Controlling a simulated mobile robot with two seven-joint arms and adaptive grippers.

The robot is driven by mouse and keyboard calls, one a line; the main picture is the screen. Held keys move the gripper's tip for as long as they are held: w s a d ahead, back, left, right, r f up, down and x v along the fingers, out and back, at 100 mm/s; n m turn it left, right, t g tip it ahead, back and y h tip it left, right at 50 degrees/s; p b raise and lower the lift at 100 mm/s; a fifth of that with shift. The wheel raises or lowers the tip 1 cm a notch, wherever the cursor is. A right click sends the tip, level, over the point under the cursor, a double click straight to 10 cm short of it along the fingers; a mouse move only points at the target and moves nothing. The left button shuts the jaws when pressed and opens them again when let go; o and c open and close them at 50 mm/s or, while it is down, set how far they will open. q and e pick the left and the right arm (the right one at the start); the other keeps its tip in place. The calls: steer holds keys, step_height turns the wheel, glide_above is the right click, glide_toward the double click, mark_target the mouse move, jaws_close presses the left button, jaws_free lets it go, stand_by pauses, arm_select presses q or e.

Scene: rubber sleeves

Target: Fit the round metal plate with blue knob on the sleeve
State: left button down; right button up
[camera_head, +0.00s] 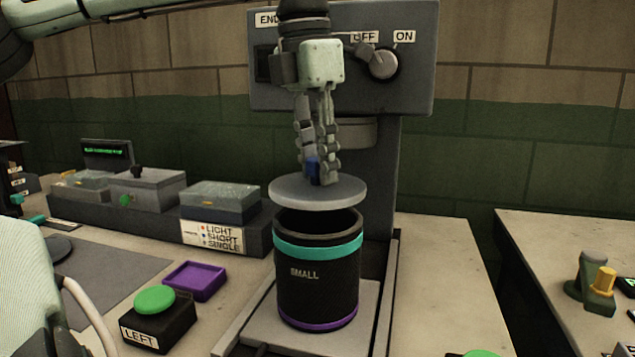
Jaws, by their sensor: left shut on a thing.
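The round metal plate (337,192) is a flat grey disc with a blue knob (312,166) on top. My left gripper (318,168) points down and is shut on the blue knob. It holds the plate roughly level just above the sleeve. The sleeve (318,290) is a black upright cylinder labelled SMALL, with a teal band near the top and a purple band at the base. Its dark open top shows under the plate, with a gap between them. The sleeve stands on a grey base plate between rails. My right gripper is not in view.
A grey machine head with an OFF/ON knob (384,63) stands behind my left gripper. A green LEFT button (155,300) and a purple tray (194,281) lie left of the sleeve. Grey boxes (148,189) stand at the back left. The bench right of the machine (445,270) is mostly clear.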

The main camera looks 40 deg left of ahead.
mark_target(317, 184)
arm_select(q)
step_height(317, 184, down, 3)
steer(key=shift+f, duration=0.2)
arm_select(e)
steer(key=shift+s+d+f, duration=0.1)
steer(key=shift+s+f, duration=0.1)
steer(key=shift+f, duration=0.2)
arm_select(q)
steer(key=c, duration=1.3)
jaws_free()
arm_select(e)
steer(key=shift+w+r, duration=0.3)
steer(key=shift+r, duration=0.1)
arm_select(q)
steer(key=shift+o, duration=0.2)
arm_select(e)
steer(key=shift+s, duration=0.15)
